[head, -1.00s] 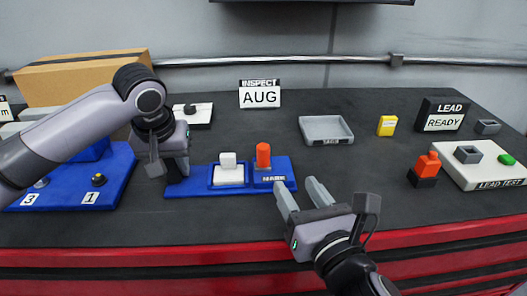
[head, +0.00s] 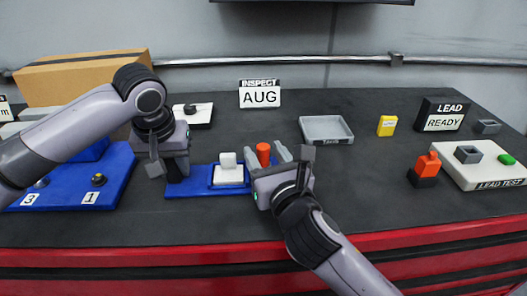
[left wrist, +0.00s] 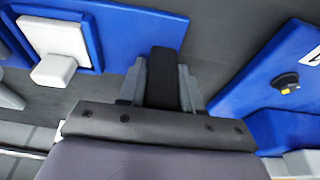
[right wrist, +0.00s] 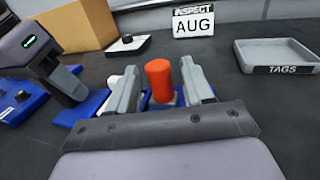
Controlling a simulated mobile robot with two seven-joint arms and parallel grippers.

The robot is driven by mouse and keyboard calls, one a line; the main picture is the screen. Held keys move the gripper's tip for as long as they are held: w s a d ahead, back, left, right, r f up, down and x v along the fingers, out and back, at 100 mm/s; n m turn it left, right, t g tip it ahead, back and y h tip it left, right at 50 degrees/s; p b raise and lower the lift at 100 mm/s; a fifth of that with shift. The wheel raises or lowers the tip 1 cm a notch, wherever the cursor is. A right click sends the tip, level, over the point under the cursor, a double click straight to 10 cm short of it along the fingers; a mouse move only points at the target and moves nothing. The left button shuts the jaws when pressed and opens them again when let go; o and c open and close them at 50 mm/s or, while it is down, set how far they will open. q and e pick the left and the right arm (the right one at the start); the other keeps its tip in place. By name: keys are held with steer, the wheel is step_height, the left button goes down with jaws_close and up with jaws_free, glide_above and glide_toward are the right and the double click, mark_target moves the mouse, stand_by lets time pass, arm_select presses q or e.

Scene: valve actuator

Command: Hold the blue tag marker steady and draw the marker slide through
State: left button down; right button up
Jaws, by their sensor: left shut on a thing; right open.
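The blue tag marker (head: 205,192) lies on the dark bench, with a white block (head: 228,172) in its middle and an orange knob (head: 263,152) at its right end. My left gripper (head: 176,172) is shut on a black upright grip (left wrist: 163,80) at the marker's left end. My right gripper (head: 268,158) is open, its fingers on either side of the orange knob, which also shows in the right wrist view (right wrist: 159,80). A gap shows between the knob and each finger. My right gripper hides the marker's right end in the head view.
A grey TAGS tray (head: 326,130) stands behind to the right, near a yellow block (head: 387,125). An INSPECT AUG sign (head: 260,95) stands at the back. A blue numbered board (head: 115,180) lies at left, a white LEAD TEST board (head: 485,170) at right.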

arm_select(q)
steer(key=shift+s+f, duration=0.1)
steer(key=shift+f, duration=0.25)
arm_select(e)
steer(key=shift+w+a, duration=0.15)
steer(key=shift+w, duration=0.45)
jaws_close()
steer(key=shift+d, duration=2)
jaws_free()
